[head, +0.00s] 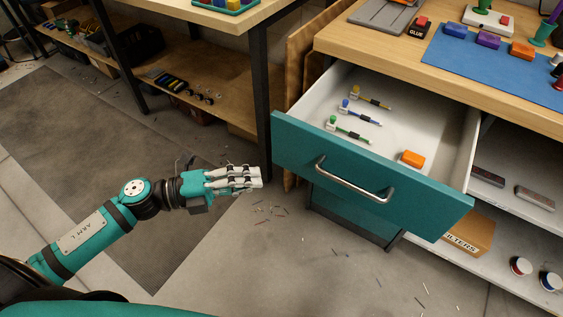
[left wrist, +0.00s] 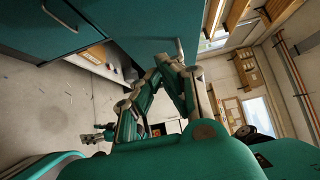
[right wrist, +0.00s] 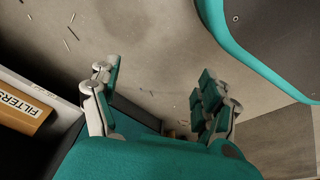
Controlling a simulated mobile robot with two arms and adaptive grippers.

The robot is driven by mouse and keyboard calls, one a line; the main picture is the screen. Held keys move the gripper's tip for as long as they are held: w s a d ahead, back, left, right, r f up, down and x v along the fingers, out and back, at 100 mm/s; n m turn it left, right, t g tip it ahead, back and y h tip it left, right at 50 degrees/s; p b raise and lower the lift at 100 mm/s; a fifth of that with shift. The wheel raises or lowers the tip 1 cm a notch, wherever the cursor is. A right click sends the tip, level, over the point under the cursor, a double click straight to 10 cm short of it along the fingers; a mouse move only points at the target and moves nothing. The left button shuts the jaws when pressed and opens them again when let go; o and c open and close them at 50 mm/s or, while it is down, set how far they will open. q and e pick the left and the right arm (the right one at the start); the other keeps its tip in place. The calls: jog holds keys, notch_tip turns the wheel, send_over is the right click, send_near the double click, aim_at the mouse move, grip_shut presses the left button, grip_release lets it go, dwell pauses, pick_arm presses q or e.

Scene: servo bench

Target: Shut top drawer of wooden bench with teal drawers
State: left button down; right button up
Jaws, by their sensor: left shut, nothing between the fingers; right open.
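The top drawer (head: 260,165) of the wooden bench (head: 345,40) is pulled far out, its teal front facing me with a metal bar handle (head: 355,183). Inside it lie several small tools (head: 365,110) and an orange block (head: 411,159). My left gripper (head: 259,177) is shut and empty, to the left of the drawer front and apart from it. In the left wrist view its fingers (left wrist: 160,70) show below teal panels (left wrist: 150,22). My right gripper (right wrist: 163,85) is open and empty in the right wrist view; it is outside the head view.
A second wooden workbench (head: 190,55) with black legs stands at the back left. Open shelves right of the drawer hold a FILTERS box (head: 466,234) and tins (head: 520,266). A blue mat (head: 480,65) with blocks lies on the benchtop. The floor before the drawer is clear except for scraps.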

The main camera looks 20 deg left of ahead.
aim_at(306, 159)
pick_arm(q)
jog(key=shift+w+d, duration=1.35)
jog(key=shift+w, duration=0.15)
jog(key=shift+w+d, duration=1.3)
jog(key=shift+w, duration=0.2)
pick_arm(e)
jog(key=shift+s+f, duration=0.2)
jog(key=shift+f, duration=0.3)
